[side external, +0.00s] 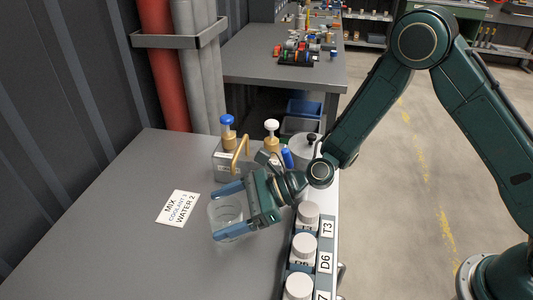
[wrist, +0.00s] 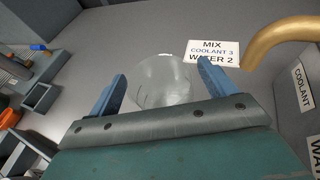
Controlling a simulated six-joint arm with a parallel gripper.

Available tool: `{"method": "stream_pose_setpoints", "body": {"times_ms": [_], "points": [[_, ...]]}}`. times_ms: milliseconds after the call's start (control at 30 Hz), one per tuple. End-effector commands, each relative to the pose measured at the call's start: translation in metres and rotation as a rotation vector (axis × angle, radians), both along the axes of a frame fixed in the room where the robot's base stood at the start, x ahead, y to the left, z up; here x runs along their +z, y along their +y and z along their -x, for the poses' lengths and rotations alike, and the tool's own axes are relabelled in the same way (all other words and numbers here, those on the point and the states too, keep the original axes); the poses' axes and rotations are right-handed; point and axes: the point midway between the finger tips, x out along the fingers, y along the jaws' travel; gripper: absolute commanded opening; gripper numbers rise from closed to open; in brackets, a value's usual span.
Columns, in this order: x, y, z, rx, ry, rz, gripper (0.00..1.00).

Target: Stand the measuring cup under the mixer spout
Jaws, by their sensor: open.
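The clear measuring cup (side external: 227,213) stands on the grey table, left of the mixer's front and apart from the spout. My gripper (side external: 215,214) is open, with one blue finger on each side of the cup. In the wrist view the cup (wrist: 165,82) shows between the fingers (wrist: 161,72), with gaps visible beside it; its near lower part is hidden by the gripper body. The mixer (side external: 229,164) is a grey box with a blue and a white knob. Its gold spout (side external: 239,152) also shows at the upper right of the wrist view (wrist: 280,36).
A card (side external: 178,208) reading mix coolant 3, water 2 lies left of the cup. White-capped bottles (side external: 304,248) stand in a labelled rack along the right table edge. A blue item (side external: 287,158) and a grey canister (side external: 304,150) are behind my wrist. The left table area is clear.

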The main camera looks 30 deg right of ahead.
Motion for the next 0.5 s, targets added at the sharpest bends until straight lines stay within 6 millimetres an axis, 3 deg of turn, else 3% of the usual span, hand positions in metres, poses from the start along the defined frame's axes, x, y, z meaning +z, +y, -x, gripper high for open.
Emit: {"method": "stream_pose_setpoints", "body": {"times_ms": [500], "points": [[0.020,-0.053,0.021,-0.004,0.003,0.001,0.83]]}}
